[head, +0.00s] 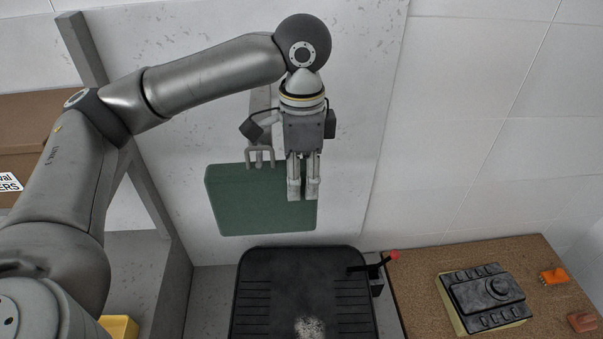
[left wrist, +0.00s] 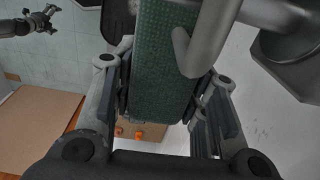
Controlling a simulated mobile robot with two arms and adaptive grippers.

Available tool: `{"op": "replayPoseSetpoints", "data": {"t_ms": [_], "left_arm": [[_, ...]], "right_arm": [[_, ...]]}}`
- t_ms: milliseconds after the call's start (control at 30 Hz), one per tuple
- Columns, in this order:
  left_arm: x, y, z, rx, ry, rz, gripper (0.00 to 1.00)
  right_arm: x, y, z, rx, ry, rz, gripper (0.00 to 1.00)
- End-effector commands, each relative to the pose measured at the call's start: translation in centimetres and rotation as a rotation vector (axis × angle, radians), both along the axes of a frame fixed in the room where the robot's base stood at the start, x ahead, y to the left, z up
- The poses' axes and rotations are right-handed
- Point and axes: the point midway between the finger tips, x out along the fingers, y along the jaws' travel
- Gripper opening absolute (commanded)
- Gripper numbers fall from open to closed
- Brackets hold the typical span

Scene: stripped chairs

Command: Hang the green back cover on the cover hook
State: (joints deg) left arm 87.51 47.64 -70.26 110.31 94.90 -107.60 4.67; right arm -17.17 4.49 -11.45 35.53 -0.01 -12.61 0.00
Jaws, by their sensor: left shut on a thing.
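The green back cover (head: 237,205) is a flat, roughly rectangular panel in front of the pale wall panel in the head view. My left gripper (head: 303,192) is shut on its upper right part, fingers pointing down. The cover also shows between the fingers in the left wrist view (left wrist: 165,65). The grey cover hook (head: 262,156), with several prongs, is left of the gripper at the cover's top edge. A grey hook tube (left wrist: 195,45) crosses the cover in the left wrist view. I cannot tell whether they touch. My right gripper (left wrist: 40,20) is small at the upper left there.
A black chair part (head: 305,280) with a red-tipped lever (head: 393,256) stands below the cover. A cork-topped bench (head: 425,300) at the right bears a black control box (head: 487,295) and orange pieces (head: 553,276). A yellow bin (head: 119,326) is at the lower left. A grey upright (head: 160,205) stands left.

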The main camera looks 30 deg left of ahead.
Motion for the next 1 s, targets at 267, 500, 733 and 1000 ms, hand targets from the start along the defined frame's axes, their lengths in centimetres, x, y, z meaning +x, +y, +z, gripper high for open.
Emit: {"op": "replayPoseSetpoints", "data": {"t_ms": [267,500,733,1000], "left_arm": [[0.0,0.0,0.0,0.001,-0.001,0.0,0.02],[0.0,0.0,0.0,0.001,-0.001,0.0,0.65],[0.0,0.0,0.0,0.0,0.0,0.0,0.66],[0.1,-0.1,1.7,-0.001,-0.004,0.0,0.66]], "right_arm": [[0.0,-0.2,0.0,-0.003,0.0,0.001,1.0],[0.0,-0.3,0.0,-0.003,0.0,0.002,1.0],[0.0,-0.3,0.0,-0.003,0.0,0.002,1.0],[-0.1,-0.2,0.0,-0.002,0.001,0.002,1.0]]}}
